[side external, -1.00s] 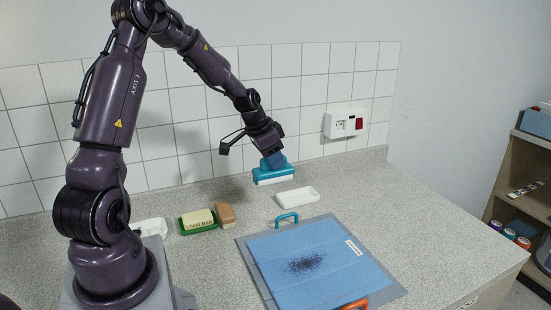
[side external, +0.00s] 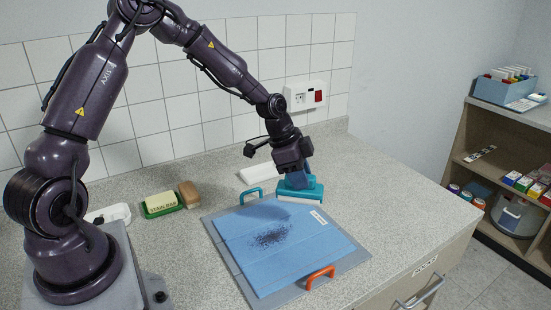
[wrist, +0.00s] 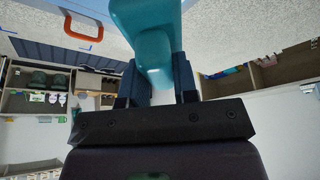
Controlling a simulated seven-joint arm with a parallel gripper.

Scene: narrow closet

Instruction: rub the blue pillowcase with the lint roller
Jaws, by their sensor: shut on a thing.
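The blue pillowcase (side external: 310,245) lies flat on a grey board (side external: 362,257), with a patch of dark specks (side external: 270,236) near its middle and a white label (side external: 318,217) at its far right corner. My gripper (side external: 297,175) is shut on a teal tool with a pale underside, which I take as the lint roller (side external: 299,190). The roller is at the pillowcase's far edge, beyond the specks; I cannot tell whether it touches the cloth. In the wrist view, the teal roller (wrist: 150,40) sits between my fingers, and its working face is hidden.
The board has a teal handle (side external: 251,194) and an orange handle (side external: 320,277). A white tray (side external: 258,173) lies behind it. A stain bar in a green dish (side external: 161,205) and a brown block (side external: 189,194) stand left. The counter's right side is clear; shelves (side external: 500,160) stand beyond.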

